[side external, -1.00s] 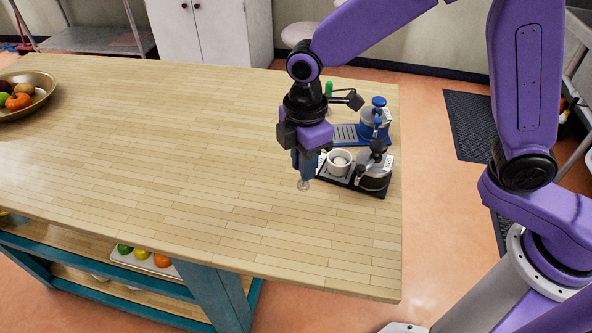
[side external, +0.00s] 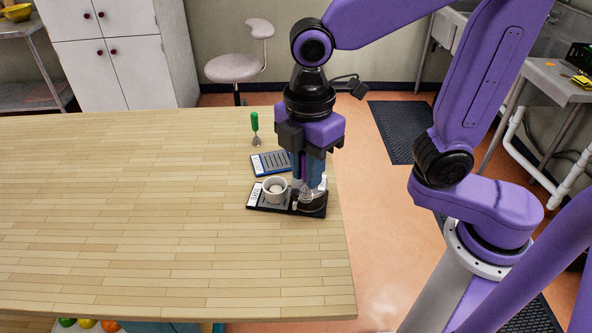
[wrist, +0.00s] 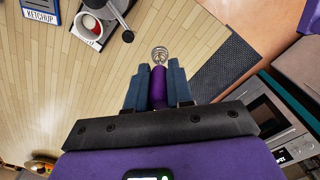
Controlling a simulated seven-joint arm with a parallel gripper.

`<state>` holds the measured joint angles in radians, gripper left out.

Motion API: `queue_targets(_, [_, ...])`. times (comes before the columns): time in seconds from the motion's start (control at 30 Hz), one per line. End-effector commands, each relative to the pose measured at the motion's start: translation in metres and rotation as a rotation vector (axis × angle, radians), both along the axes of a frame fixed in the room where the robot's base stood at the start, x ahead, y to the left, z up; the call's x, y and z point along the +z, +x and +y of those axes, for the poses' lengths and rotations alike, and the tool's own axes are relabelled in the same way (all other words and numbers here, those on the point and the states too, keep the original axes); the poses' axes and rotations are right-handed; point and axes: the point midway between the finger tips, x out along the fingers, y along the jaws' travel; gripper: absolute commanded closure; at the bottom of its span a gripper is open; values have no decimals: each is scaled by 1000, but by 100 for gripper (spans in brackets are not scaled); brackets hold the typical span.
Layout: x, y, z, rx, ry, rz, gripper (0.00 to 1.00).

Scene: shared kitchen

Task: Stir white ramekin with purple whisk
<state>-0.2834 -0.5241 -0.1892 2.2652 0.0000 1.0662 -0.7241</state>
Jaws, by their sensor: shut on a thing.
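My gripper (side external: 306,184) is shut on the purple handle of the whisk (wrist: 158,85), which lies between the two blue-grey fingers in the wrist view. The whisk's wire head (wrist: 159,54) points away beyond the fingertips and looks empty. In the side view the whisk is mostly hidden by the fingers. The white ramekin (side external: 274,191) stands upright on the black tray (side external: 257,203), left of my gripper in the side view. It shows at the upper left in the wrist view (wrist: 82,23), with something red visible inside. The whisk head is apart from the ramekin.
A glass pot with a dark lid (wrist: 115,8) stands beside the ramekin, partly hidden by my gripper in the side view. A blue-edged tray (side external: 268,163) and a green-handled utensil (side external: 255,126) are behind. The table's left side (side external: 120,200) is clear; its right edge is close.

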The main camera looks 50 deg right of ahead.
Motion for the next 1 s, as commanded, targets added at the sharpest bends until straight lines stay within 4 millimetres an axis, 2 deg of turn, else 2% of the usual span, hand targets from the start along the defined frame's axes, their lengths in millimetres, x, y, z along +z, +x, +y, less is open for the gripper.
queue_targets(0.27, [49, 0, 0, 0, 6, -5, 100])
queue_targets(0.6, [49, 70, -17, -6, 0, 3, 100])
queue_targets(1.0, [45, 133, -48, -4, 1, 5, 100])
